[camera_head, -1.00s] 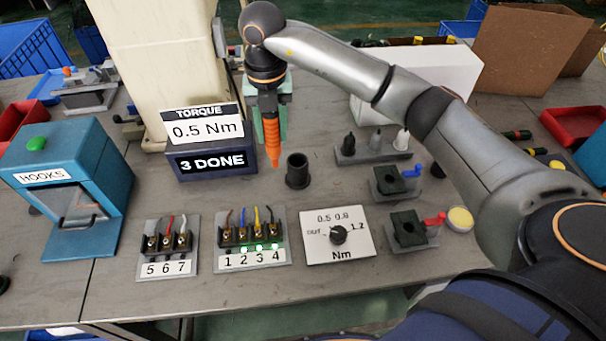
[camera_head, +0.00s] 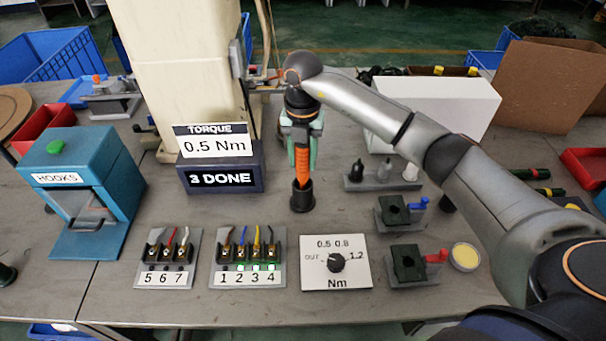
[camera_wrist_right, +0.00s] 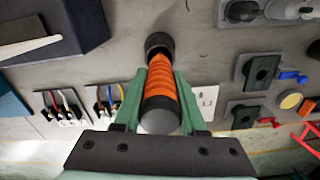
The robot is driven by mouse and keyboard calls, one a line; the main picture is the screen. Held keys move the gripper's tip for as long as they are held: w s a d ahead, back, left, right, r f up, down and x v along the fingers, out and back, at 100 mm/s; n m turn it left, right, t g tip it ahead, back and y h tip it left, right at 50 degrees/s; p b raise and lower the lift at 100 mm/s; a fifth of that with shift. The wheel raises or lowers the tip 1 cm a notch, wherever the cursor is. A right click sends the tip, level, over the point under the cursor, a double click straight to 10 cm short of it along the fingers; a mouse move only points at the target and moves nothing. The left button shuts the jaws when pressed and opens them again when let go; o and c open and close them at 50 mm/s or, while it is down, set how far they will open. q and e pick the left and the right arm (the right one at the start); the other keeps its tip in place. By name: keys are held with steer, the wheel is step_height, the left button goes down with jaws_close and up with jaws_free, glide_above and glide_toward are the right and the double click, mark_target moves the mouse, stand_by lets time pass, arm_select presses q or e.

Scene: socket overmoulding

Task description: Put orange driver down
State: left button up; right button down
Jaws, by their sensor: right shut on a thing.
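The orange driver (camera_head: 302,163) hangs upright in my right gripper (camera_head: 301,132), whose green fingers are shut on its upper part. Its lower end is at the mouth of the black cup-shaped holder (camera_head: 302,197) and seems to be inside it; the exact depth is hidden. In the right wrist view the orange driver (camera_wrist_right: 161,85) lies between the green fingers, with the black holder (camera_wrist_right: 159,43) at its far end. My left gripper is not in view.
The torque display (camera_head: 218,158) reads 0.5 Nm and 3 DONE, left of the holder. Terminal blocks (camera_head: 248,282) and the dial plate (camera_head: 362,268) lie in front. A grey stand with several bits (camera_head: 383,184) is to the right. Bare table lies between.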

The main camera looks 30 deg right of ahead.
mark_target(303, 172)
steer(key=shift+f, duration=2.15)
steer(key=shift+f, duration=0.2)
steer(key=shift+c, duration=2.4)
jaws_free()
step_height(303, 172, up, 12)
steer(key=shift+r, duration=0.25)
